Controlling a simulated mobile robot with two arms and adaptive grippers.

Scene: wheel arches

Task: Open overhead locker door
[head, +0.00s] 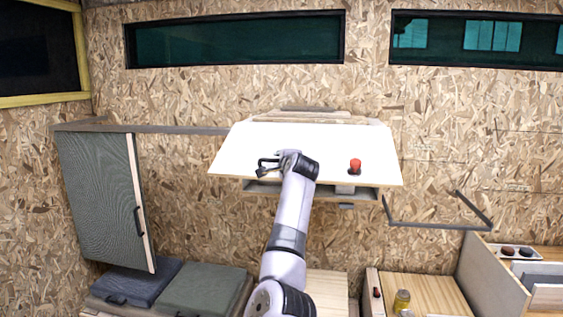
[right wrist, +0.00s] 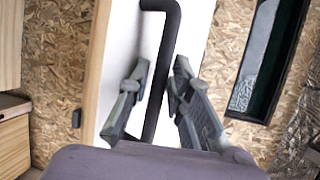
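The overhead locker's white door (head: 325,143) is in the middle of the head view, tilted outward from the wall. Part of the locker's shelf (head: 263,188) shows below its lower edge. A black bar handle (right wrist: 168,45) is on the door. My right gripper (right wrist: 162,65) has a finger on each side of this handle, with small gaps showing, so it looks open around it. In the head view my right gripper (head: 267,167) is at the lower left of the door. My left gripper is in neither view.
A red knob-like item (head: 355,165) shows at the door's lower right. A grey cabinet door (head: 98,195) hangs at the left. A dark bracket frame (head: 436,224) is right of the locker. Grey cushions (head: 203,290) and a jar (head: 402,300) are below.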

